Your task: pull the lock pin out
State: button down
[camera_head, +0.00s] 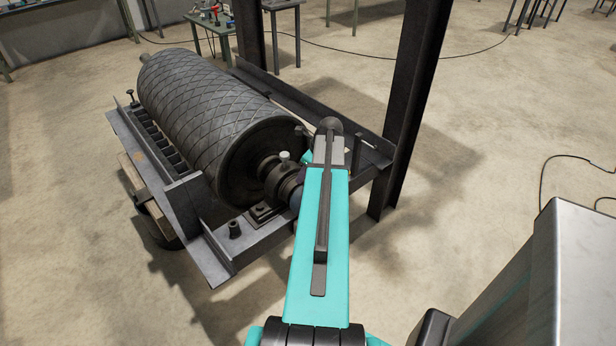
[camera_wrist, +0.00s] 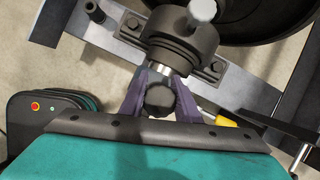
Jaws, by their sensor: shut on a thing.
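The lock pin has a dark round knob (camera_wrist: 159,99) and a short bright metal shank, seen in the wrist view. The shank shows between the knob and the dark bearing housing (camera_wrist: 178,44). My gripper (camera_wrist: 160,88) has its two purple fingers closed on the pin, one on each side. Whether the shank's far end is still inside the housing cannot be seen. In the head view my teal arm reaches to the near end of the pulley (camera_head: 200,110) and hides the pin and fingers. The bearing housing (camera_head: 285,182) shows just left of the arm.
A grey steel frame (camera_head: 190,205) surrounds the pulley, with bolts along it. A light grey cap (camera_wrist: 203,10) stands on the housing. A yellow-handled item (camera_wrist: 225,120) lies right of my fingers. A dark steel post (camera_head: 410,110) rises to the right. The floor in front is open.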

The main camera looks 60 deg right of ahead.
jog(key=shift+r+p, duration=3.85)
jog(key=shift+r, duration=1.15)
